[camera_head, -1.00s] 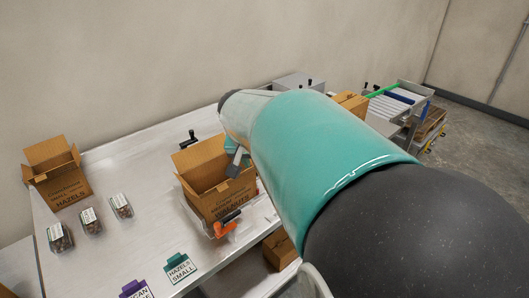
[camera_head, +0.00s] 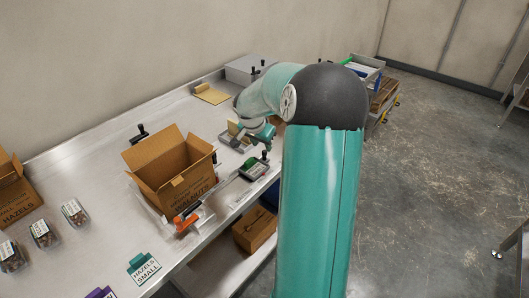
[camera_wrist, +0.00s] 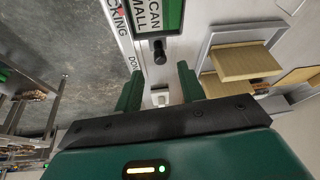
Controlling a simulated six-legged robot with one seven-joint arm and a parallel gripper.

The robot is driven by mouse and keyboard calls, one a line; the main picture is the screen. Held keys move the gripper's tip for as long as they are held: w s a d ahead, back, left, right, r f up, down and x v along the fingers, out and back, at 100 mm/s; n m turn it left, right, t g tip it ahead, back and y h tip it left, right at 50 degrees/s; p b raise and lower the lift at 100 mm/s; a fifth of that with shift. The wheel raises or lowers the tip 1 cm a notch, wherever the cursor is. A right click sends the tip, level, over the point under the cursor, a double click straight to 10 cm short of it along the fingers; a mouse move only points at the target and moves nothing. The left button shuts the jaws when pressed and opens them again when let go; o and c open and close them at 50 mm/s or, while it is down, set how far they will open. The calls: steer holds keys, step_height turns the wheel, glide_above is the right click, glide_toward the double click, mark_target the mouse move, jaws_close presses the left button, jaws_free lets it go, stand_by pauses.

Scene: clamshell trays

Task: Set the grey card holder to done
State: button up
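The grey card holder (camera_head: 250,174) sits near the front edge of the bench, with a green card in it. In the wrist view its green card (camera_wrist: 172,14) reads "…CAN …MALL" at the top edge, cut off by the frame. A black knob (camera_wrist: 158,50) sticks out at its near end. A pale strip beside it bears "…CKING" next to the card and "DON…" closer to my gripper. My gripper (camera_wrist: 159,80) is open; its two green fingers are apart, with the knob beyond the gap and not held. In the head view my gripper is just above the holder, fingers unclear.
An open carton (camera_head: 180,185) stands left of the holder, with an orange-handled tool (camera_head: 186,221) before it. A tan block (camera_wrist: 245,62) lies in a grey tray right of my gripper. Clamshells (camera_head: 74,212) and a green "HAZELS SMALL" card (camera_head: 143,267) are far left.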

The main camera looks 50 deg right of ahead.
mark_target(264, 151)
steer(key=x, duration=0.6)
steer(key=shift+d+f, duration=0.1)
steer(key=shift+f, duration=0.2)
jaws_close()
